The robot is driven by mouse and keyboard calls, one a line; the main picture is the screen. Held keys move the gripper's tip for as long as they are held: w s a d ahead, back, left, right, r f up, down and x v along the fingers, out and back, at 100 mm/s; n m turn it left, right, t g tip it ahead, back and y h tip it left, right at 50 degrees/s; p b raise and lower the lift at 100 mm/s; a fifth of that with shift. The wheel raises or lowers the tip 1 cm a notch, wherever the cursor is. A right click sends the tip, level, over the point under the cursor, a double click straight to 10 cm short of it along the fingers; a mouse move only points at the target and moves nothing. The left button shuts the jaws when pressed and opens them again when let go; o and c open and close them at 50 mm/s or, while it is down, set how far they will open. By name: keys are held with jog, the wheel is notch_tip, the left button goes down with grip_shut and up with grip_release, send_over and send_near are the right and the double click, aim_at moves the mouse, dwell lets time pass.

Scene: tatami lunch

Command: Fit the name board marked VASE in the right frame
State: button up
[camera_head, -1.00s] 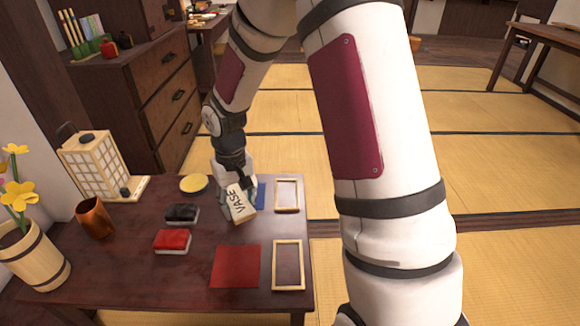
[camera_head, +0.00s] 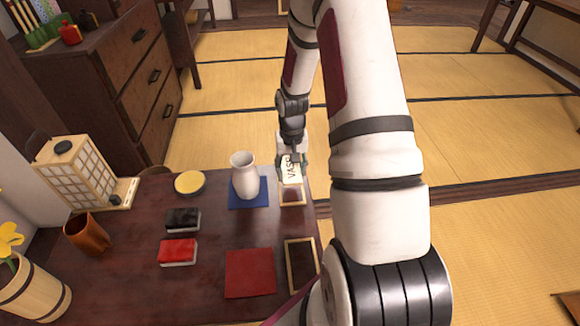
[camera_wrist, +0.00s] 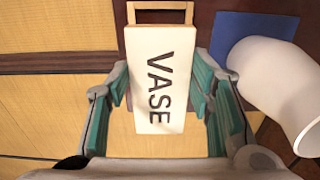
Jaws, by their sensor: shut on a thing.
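My gripper (camera_head: 291,158) is shut on a cream board marked VASE (camera_head: 290,171), held by its near end over the table's far right side. In the wrist view the board (camera_wrist: 158,75) lies between the teal finger pads, its lettering facing the camera. A wood-rimmed frame (camera_head: 293,205) lies beside the blue mat, partly covered by the board in the head view; its rim (camera_wrist: 160,5) shows past the board's end in the wrist view. The board looks above this frame; whether they touch is unclear. A second, empty frame (camera_head: 288,264) lies beside the red mat.
A white vase (camera_head: 244,178) stands on the blue mat (camera_head: 240,205), close left of the board. The red mat (camera_head: 250,286), black block (camera_head: 183,219), red block (camera_head: 178,250), yellow dish (camera_head: 189,183), copper cup (camera_head: 86,234) and lantern (camera_head: 75,178) share the table.

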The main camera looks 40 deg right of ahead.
aim_at(291, 192)
jog(key=shift+f+b, duration=2.2)
jog(key=shift+f, duration=1.05)
jog(key=shift+s+a, duration=0.1)
jog(key=shift+f, duration=0.35)
jog(key=o, duration=1.2)
jog(key=shift+r, duration=0.1)
notch_tip(291, 192, up, 12)
jog(key=shift+f, duration=0.1)
